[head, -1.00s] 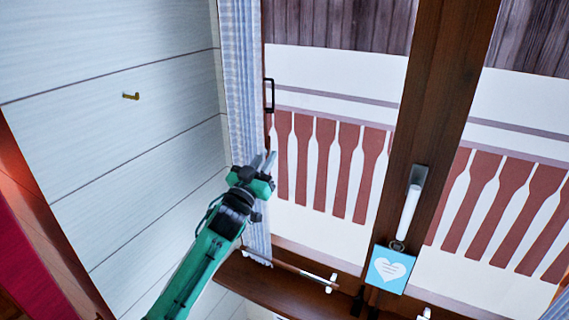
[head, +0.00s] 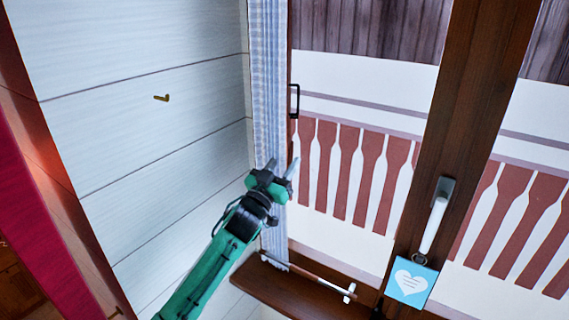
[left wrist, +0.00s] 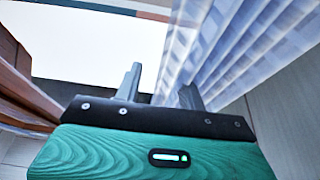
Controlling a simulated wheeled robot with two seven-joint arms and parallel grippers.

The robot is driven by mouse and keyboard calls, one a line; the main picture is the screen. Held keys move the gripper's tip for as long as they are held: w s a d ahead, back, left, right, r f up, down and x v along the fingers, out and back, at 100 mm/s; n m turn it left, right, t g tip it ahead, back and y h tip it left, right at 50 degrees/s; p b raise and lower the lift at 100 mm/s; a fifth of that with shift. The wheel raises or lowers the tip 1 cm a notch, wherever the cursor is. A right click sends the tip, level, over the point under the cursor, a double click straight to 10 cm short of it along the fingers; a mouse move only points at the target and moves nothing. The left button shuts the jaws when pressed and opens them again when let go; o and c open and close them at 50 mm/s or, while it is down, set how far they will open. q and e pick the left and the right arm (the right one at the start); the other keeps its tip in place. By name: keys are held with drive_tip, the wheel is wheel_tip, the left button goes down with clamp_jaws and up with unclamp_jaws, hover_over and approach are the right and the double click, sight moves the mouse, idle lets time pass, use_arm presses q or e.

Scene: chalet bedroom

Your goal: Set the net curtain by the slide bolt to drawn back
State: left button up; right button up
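The net curtain (head: 268,75), pale blue and white striped, hangs gathered in a narrow upright bundle at the left edge of the window. In the left wrist view the curtain (left wrist: 240,45) fills the upper right in folds. My left gripper (head: 282,167) is in front of its lower part, with the fingers apart. In the left wrist view the left gripper (left wrist: 160,88) is open; the right-hand finger overlaps the curtain's edge. I cannot tell whether it touches the cloth. A black handle-like fitting (head: 294,101), perhaps the slide bolt, is right of the curtain. My right gripper is out of view.
A brass hook (head: 161,98) is on the white plank wall. A brown sill (head: 285,292) runs below the window, with a thin rod (head: 310,273) above it. A window handle (head: 436,215) and a blue heart tag (head: 410,282) are on the middle post. The window front is clear.

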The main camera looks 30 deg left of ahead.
use_arm(q)
drive_tip(key=b+v, duration=0.4)
drive_tip(key=v, duration=0.9)
drive_tip(key=shift+s+f+b, duration=0.15)
drive_tip(key=shift+s+b, duration=0.1)
drive_tip(key=shift+b, duration=0.1)
drive_tip(key=shift+a, duration=0.15)
